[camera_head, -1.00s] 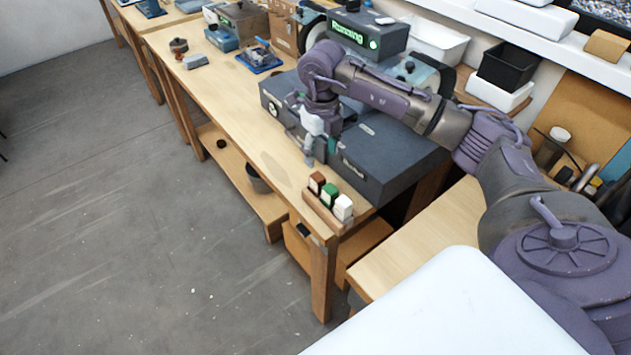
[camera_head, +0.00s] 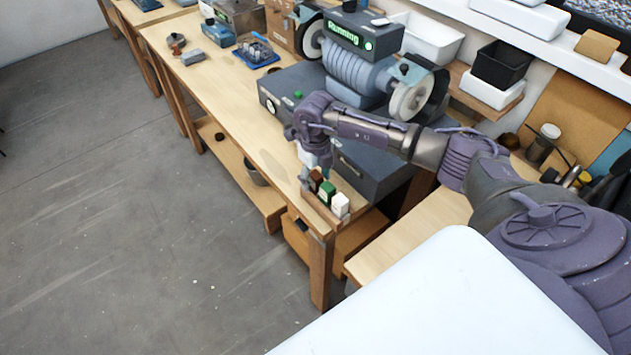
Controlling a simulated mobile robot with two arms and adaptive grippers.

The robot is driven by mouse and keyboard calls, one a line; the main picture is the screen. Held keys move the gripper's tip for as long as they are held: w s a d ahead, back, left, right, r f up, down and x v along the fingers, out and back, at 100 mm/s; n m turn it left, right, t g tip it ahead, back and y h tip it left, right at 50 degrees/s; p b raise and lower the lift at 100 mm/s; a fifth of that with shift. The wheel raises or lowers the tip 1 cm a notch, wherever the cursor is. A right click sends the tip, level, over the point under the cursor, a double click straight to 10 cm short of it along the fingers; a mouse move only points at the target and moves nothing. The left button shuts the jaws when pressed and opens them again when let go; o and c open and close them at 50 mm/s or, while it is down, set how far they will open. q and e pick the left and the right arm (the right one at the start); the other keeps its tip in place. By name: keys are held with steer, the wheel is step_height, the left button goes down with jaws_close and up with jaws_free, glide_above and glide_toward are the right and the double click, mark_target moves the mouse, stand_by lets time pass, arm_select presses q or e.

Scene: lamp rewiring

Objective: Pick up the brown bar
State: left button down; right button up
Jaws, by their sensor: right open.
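The brown bar (camera_head: 315,180) stands in a small wooden holder (camera_head: 322,213) at the near front corner of the workbench, partly covered by my gripper. A green bar (camera_head: 327,193) and a white bar (camera_head: 340,205) stand beside it in the same holder. My right gripper (camera_head: 308,182) points down and is open, with its fingers at the brown bar. I cannot tell whether the fingers touch the bar or stand on both sides of it. My left gripper is not in view.
A bench grinder (camera_head: 360,70) with a "Running" display sits on a dark base (camera_head: 375,165) right behind my right arm. A blue tray (camera_head: 257,54) and small tools lie farther along the workbench (camera_head: 215,85). The bench top left of the gripper is clear.

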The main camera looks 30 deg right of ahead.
jaws_close()
steer(key=shift+r, duration=0.1)
steer(key=shift+w+r, duration=0.1)
steer(key=shift+r, duration=0.1)
step_height(320, 180, up, 8)
steer(key=b, duration=0.3)
steer(key=shift+r, duration=0.25)
steer(key=shift+r+b, duration=0.3)
steer(key=shift+r, duration=0.2)
